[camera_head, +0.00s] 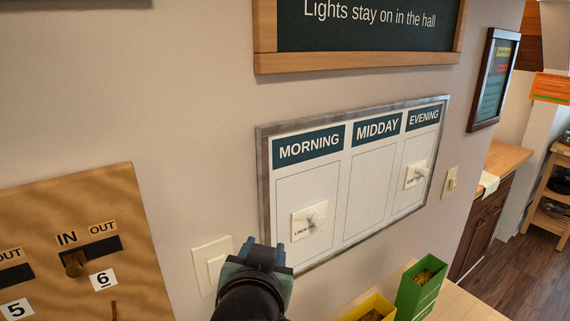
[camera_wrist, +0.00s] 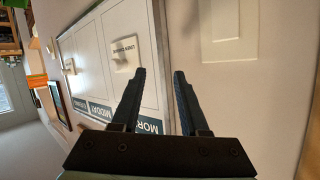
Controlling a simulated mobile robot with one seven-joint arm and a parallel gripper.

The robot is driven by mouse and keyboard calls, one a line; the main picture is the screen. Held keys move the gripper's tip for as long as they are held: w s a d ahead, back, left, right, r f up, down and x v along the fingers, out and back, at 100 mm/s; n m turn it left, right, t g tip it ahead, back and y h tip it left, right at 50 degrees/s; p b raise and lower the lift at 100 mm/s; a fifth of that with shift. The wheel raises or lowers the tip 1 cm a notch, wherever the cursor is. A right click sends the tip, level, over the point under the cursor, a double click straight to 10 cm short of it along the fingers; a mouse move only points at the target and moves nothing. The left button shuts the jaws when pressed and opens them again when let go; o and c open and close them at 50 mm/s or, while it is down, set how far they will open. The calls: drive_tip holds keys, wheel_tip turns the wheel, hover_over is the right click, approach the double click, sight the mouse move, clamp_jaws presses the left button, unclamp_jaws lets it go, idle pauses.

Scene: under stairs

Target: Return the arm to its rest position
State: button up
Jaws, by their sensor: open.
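My gripper (camera_head: 265,250) is at the lower middle of the head view, in front of the wall near the lower left corner of a white board with columns marked MORNING, MIDDAY and EVENING (camera_head: 374,180). In the wrist view my gripper (camera_wrist: 160,75) shows two dark fingers apart, with nothing between them. One white card with a knob (camera_head: 309,220) is in the MORNING column. Another white card (camera_head: 415,174) is in the EVENING column. The board also shows sideways in the wrist view (camera_wrist: 100,50), behind the left finger. Most of my arm is out of view.
A light switch (camera_head: 210,262) is on the wall left of my gripper. A tan panel with numbered IN/OUT slots (camera_head: 60,220) is at left. Green (camera_head: 420,290) and yellow (camera_head: 360,309) bins stand below the board. A wooden-framed sign (camera_head: 360,59) hangs above.

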drive_tip(key=s+d+r+n+t, duration=0.1)
drive_tip(key=s+r+t, duration=0.3)
drive_tip(key=r, duration=0.6)
drive_tip(key=s+d+r+t+b, duration=0.1)
drive_tip(key=s+r+t, duration=0.4)
drive_tip(key=r, duration=0.5)
drive_tip(key=s+d+r+n+t+b, duration=0.1)
drive_tip(key=s+r+t, duration=0.3)
drive_tip(key=r, duration=0.6)
drive_tip(key=shift+s+r+n, duration=0.2)
drive_tip(key=shift+s+n, duration=0.1)
drive_tip(key=shift+s, duration=0.75)
drive_tip(key=shift+d, duration=0.1)
